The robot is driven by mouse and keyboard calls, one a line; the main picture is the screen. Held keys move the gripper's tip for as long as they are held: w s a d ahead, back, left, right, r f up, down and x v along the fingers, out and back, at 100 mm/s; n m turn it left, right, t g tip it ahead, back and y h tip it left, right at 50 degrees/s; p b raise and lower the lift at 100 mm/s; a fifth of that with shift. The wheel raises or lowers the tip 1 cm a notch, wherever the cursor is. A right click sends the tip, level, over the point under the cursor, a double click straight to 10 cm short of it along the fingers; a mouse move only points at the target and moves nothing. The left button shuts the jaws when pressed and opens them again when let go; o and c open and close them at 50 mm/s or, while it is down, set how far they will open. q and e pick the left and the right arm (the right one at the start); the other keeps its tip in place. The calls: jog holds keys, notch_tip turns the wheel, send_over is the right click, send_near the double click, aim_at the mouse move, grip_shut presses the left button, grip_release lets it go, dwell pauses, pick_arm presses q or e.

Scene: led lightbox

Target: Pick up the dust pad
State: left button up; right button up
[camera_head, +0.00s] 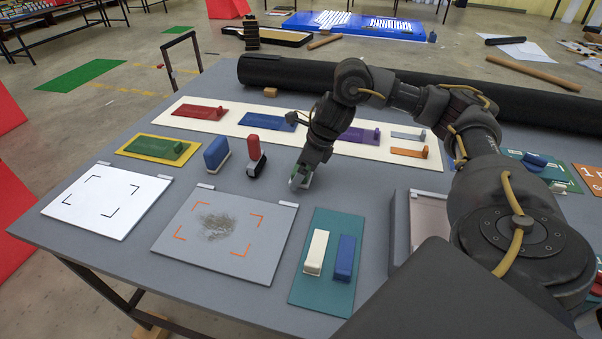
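No label marks the dust pad, so I cannot tell which pad it is. A cream block (316,253) and a blue block (344,258) lie side by side on a teal tray (317,292). A blue-and-white block (217,154) and a red-and-black block (256,157) stand behind a grey board (189,245) that bears a dark dusty smudge (217,226). My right gripper (300,181) points down over the table, right of the red-and-black block and behind the teal tray, apart from both. Its fingers are small and partly hidden. My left gripper is not in view.
A white board (76,217) lies at the left. A long cream strip (230,126) with coloured plates lies behind, before a thick black roll (285,72). My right arm covers much of the table's right side. Grey table (217,183) is bare around the gripper.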

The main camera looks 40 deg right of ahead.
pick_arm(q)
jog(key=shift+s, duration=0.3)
pick_arm(e)
jog(key=shift+f, duration=0.15)
jog(key=c, duration=1.1)
jog(key=shift+o, duration=0.2)
jog(key=shift+r, duration=0.5)
jog(key=r, duration=0.2)
jog(key=a+r, duration=0.1)
jog(key=shift+s+r, duration=0.1)
jog(key=shift+r, duration=0.25)
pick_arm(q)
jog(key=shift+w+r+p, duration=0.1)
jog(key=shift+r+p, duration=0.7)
pick_arm(e)
jog(key=s+a+r, duration=0.6)
jog(key=a+r, duration=0.2)
jog(key=a, duration=0.3)
jog(key=shift+a+r, duration=0.15)
jog(key=shift+a, duration=0.2)
